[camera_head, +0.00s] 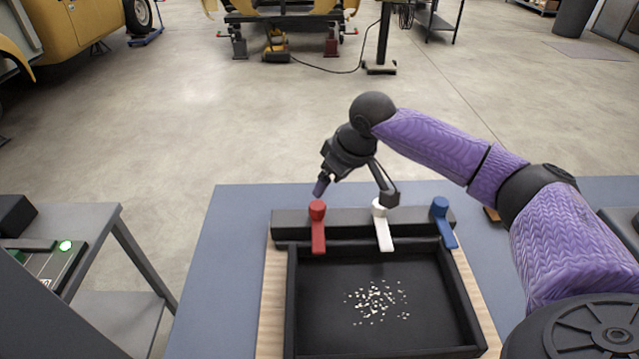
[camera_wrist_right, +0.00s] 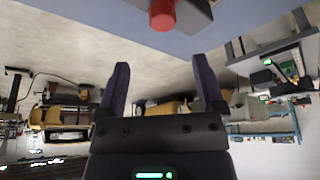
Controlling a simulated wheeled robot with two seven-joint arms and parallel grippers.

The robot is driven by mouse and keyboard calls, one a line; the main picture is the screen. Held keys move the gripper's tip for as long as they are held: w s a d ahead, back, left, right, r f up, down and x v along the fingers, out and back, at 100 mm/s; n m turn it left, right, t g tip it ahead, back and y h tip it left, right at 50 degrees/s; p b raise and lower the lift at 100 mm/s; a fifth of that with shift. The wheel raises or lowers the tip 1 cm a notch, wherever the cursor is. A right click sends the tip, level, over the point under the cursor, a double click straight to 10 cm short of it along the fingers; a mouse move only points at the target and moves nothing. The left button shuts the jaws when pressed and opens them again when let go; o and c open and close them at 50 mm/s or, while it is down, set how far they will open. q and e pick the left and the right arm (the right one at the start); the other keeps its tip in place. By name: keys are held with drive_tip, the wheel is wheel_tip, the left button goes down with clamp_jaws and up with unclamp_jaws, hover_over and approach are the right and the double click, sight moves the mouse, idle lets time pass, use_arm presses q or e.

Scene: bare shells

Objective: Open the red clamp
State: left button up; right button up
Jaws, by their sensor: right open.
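The red clamp (camera_head: 318,228) is at the left end of a dark bar (camera_head: 345,221) behind a black tray (camera_head: 291,300). Its round head is at the back and its lever points toward the tray. Its red head (camera_wrist_right: 162,14) also shows at the top of the right wrist view. My right gripper (camera_head: 353,190) is open and empty, above and behind the bar, with one finger near the red clamp and the other near the white clamp. In the right wrist view its two fingers (camera_wrist_right: 158,85) stand wide apart. My left gripper is not in view.
A white clamp (camera_head: 383,228) and a blue clamp (camera_head: 444,224) sit on the same bar to the right. Small pale bits (camera_head: 376,302) lie in the tray. The blue-grey table (camera_head: 225,270) is clear at left. A grey side table (camera_head: 85,222) stands further left.

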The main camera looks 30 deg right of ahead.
sight(319, 206)
drive_tip(key=b+x, duration=0.3)
drive_tip(key=x, duration=0.5)
drive_tip(key=shift+a+f, duration=0.2)
drive_tip(key=shift+f, duration=0.25)
drive_tip(key=shift+w+f, duration=0.1)
drive_tip(key=shift+f, duration=0.15)
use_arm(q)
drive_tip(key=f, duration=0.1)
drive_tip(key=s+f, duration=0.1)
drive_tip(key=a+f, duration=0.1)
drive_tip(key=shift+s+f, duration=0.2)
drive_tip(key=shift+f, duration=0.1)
use_arm(e)
clamp_jaws()
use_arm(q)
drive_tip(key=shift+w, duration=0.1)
